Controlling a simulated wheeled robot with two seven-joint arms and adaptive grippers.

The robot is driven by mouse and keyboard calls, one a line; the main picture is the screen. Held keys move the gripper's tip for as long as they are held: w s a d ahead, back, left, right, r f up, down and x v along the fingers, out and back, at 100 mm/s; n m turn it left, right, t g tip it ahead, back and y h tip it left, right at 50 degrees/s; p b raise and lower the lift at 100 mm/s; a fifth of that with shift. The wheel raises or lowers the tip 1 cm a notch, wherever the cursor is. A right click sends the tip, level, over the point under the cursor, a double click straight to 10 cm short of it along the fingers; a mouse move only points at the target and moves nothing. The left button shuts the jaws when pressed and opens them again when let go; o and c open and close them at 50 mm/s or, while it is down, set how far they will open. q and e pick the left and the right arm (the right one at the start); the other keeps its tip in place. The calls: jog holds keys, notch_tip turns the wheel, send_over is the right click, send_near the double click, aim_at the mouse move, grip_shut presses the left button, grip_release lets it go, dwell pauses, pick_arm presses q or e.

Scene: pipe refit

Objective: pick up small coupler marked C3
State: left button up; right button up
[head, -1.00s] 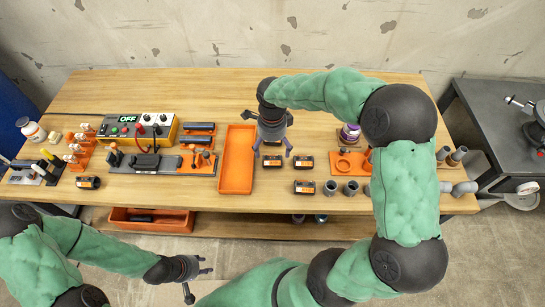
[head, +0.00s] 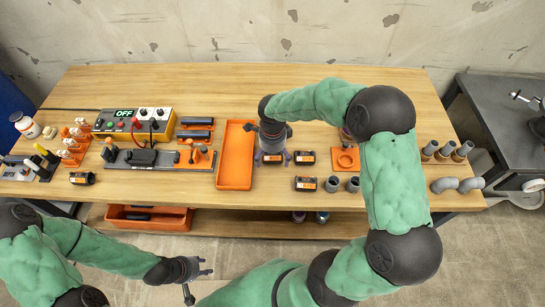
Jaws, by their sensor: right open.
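Several small dark pieces with orange labels lie on the bench; their marks are too small to read, so I cannot tell which is C3. One labelled piece (head: 272,158) is at my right gripper (head: 273,160), which is open with a fingertip on either side of it. Whether the fingers touch it I cannot tell; the gripper body covers its back. Two more labelled pieces, one beside it (head: 305,157) and one nearer the front (head: 306,184), lie to the right. Another (head: 82,178) lies far left. My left gripper (head: 200,281) is open and empty in front of the bench.
An orange tray (head: 235,180) stands just left of my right gripper. Grey pipe pieces (head: 352,184) and an orange holder (head: 345,160) are to the right. A control box (head: 135,125) and tool rack (head: 170,160) fill the left. The back of the wooden bench (head: 225,85) is clear.

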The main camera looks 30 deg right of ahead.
jog(key=c, duration=1.3)
jog(key=shift+o, duration=0.2)
jog(key=shift+r, duration=0.1)
